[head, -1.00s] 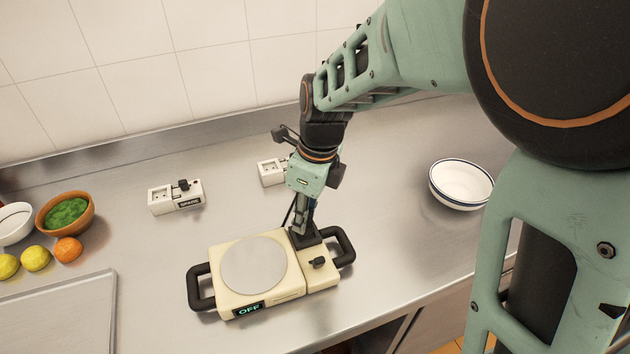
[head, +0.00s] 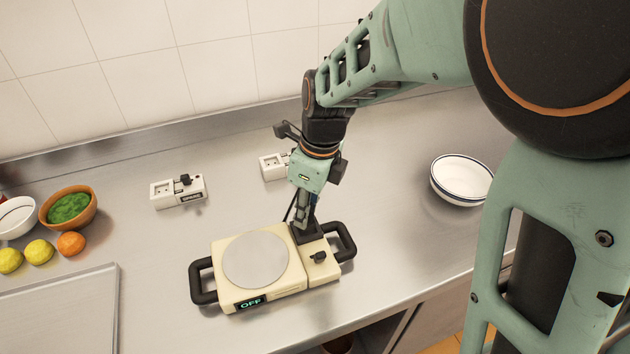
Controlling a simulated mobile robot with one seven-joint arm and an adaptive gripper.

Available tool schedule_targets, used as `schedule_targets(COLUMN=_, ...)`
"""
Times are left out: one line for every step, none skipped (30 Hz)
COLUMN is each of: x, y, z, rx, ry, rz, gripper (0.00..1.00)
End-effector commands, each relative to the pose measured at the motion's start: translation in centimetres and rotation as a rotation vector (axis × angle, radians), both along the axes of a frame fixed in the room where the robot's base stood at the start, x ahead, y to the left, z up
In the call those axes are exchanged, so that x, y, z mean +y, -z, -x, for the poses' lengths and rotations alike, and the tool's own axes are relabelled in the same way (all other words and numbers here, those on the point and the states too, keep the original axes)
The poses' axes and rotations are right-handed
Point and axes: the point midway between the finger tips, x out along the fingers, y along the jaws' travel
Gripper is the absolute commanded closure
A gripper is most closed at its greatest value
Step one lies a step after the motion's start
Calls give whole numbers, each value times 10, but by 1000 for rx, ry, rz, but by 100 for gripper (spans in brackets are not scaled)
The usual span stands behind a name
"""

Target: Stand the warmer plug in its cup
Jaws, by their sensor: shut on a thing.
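The cream warmer (head: 232,284) sits on the counter, with a round grey plate (head: 256,260), a black handle at each end and a display reading OFF. A black square cup (head: 316,233) is at the back of its right section. My gripper (head: 303,222) points down at this cup from above, its fingertips at or just over the cup's opening. It is shut on what appears to be the warmer plug, which is mostly hidden by the fingers and cup. I cannot tell how deep the plug sits. A black knob (head: 318,257) is on the same section, in front of the cup.
Two white socket boxes, one at left (head: 178,191) and one behind my gripper (head: 273,167), stand near the back wall. A white bowl (head: 462,181) is at right. A bowl of greens (head: 69,209), lemons, an orange (head: 71,244) and a metal tray (head: 60,310) are at left.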

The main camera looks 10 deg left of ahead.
Motion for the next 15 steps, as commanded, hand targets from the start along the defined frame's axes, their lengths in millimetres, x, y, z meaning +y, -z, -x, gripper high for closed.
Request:
schedule_targets(x=0, y=1, z=0, rx=0, ry=0, rz=0, gripper=100)
schedule_targets(x=0, y=2, z=0, rx=0, ry=0, rz=0, gripper=100)
schedule_targets(x=0, y=3, z=0, rx=0, ry=0, rz=0, gripper=100)
schedule_targets(x=0, y=4, z=0, rx=0, ry=0, rz=0, gripper=100)
schedule_targets(x=0, y=4, z=0, rx=0, ry=0, rz=0, gripper=100)
schedule_targets(x=0, y=5, z=0, rx=0, ry=0, rz=0, gripper=100)
schedule_targets(x=0, y=6, z=0, rx=0, ry=0, rz=0, gripper=100)
schedule_targets(x=0, y=7, z=0, rx=0, ry=0, rz=0, gripper=100)
schedule_targets(x=0, y=8, z=0, rx=0, ry=0, rz=0, gripper=100)
schedule_targets(x=0, y=9, z=0, rx=0, ry=0, rz=0, gripper=100)
schedule_targets(x=0, y=9, z=0, rx=0, ry=0, rz=0, gripper=100)
schedule_targets(x=0, y=10, z=0, rx=0, ry=0, rz=0, gripper=100)
schedule_targets(x=0, y=11, z=0, rx=0, ry=0, rz=0, gripper=100)
schedule_targets(x=0, y=12, z=0, rx=0, ry=0, rz=0, gripper=100)
schedule_targets(x=0, y=13, z=0, rx=0, ry=0, rz=0, gripper=100)
